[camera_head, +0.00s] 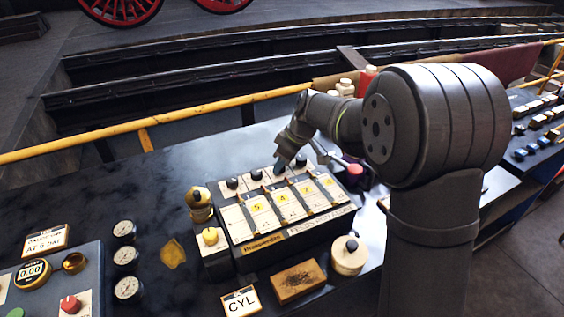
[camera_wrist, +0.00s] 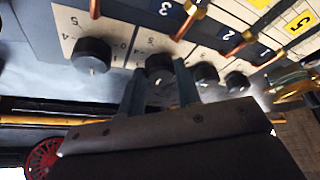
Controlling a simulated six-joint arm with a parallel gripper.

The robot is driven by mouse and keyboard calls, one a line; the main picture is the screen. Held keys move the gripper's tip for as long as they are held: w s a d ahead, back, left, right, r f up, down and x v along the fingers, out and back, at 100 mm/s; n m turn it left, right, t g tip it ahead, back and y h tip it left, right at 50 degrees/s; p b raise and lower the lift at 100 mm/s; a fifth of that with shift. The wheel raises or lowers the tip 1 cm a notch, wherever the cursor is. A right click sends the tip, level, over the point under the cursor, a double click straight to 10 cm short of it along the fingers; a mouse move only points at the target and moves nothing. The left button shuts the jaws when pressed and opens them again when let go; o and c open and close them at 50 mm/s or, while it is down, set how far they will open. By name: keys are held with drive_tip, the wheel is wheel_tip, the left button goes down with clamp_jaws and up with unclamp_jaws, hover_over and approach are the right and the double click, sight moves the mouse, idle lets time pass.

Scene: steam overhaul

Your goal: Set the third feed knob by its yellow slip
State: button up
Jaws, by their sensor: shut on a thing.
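The feed panel (camera_head: 262,240) stands on the dark bench with a row of black knobs along its far side. Yellow slips with figures lie in its columns; the third slip (camera_head: 305,189) bears a figure too small to read surely. My gripper (camera_head: 280,162) reaches down from above to the third knob from the left. In the wrist view, my gripper (camera_wrist: 160,80) has its two fingers either side of the third knob (camera_wrist: 160,67), shut on it. The knob's pointer and part of its scale are hidden. The fourth knob (camera_wrist: 92,55) and second knob (camera_wrist: 206,73) stand free beside it.
A brass-topped post (camera_head: 200,205) stands left of the panel. A brown wooden block (camera_head: 298,281) and a cream round pot (camera_head: 348,257) lie in front. A yellow rail (camera_head: 200,110) runs behind the bench.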

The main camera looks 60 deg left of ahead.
idle(0.4)
drive_tip(key=o, duration=1)
drive_tip(key=shift+c, duration=0.2)
drive_tip(key=v, duration=1.7)
drive_tip(key=shift+r, duration=0.2)
drive_tip(key=shift+w+f, duration=0.1)
drive_tip(key=x, duration=1.7)
drive_tip(key=shift+f, duration=0.15)
